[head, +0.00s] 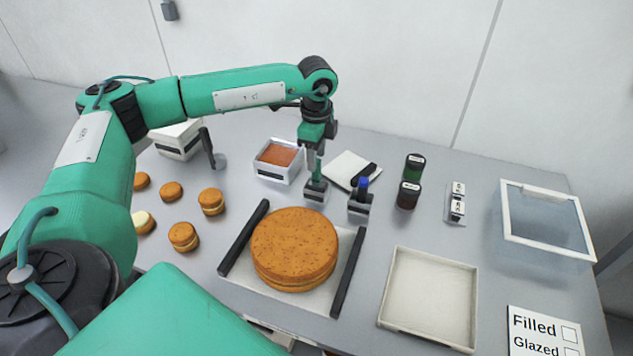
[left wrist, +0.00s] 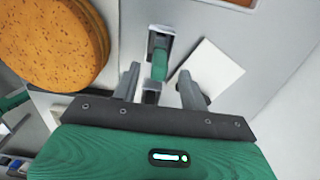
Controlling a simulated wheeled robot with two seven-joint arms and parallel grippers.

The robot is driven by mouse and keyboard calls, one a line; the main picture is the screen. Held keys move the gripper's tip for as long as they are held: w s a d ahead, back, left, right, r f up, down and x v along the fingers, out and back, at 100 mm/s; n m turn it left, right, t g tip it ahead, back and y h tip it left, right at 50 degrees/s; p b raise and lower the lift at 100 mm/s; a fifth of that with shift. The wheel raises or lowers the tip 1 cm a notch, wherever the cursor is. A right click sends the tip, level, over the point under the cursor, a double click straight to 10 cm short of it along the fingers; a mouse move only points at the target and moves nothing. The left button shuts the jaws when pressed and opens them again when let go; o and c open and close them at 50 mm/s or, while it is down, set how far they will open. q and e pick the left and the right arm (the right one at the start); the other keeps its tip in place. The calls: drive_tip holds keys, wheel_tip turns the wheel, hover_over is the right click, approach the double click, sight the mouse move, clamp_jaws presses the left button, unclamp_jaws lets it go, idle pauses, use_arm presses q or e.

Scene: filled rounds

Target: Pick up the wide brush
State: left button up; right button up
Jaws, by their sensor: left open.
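A green-handled brush (head: 319,170) stands upright in a small grey holder (head: 316,193) behind the large round cake; I take it for the wide brush, though its bristles are hidden in the holder. My left gripper (head: 315,155) is right above it, pointing down. In the left wrist view the green handle (left wrist: 160,68) lies between the two spread fingers of the gripper (left wrist: 161,85), and I cannot tell whether either finger touches it. A second holder with a blue-topped tool (head: 363,184) stands just to the right. My right gripper is not in view.
The large round cake (head: 294,245) sits on a board between two dark bars in front. A white tray with orange filling (head: 279,155) is behind left. A white pad (head: 345,165), dark jars (head: 408,195) and an empty tray (head: 430,295) are to the right.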

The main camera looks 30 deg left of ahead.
use_arm(q)
drive_tip(key=shift+f, duration=1.45)
clamp_jaws()
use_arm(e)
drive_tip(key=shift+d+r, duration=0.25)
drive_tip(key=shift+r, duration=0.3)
use_arm(q)
drive_tip(key=shift+r, duration=0.1)
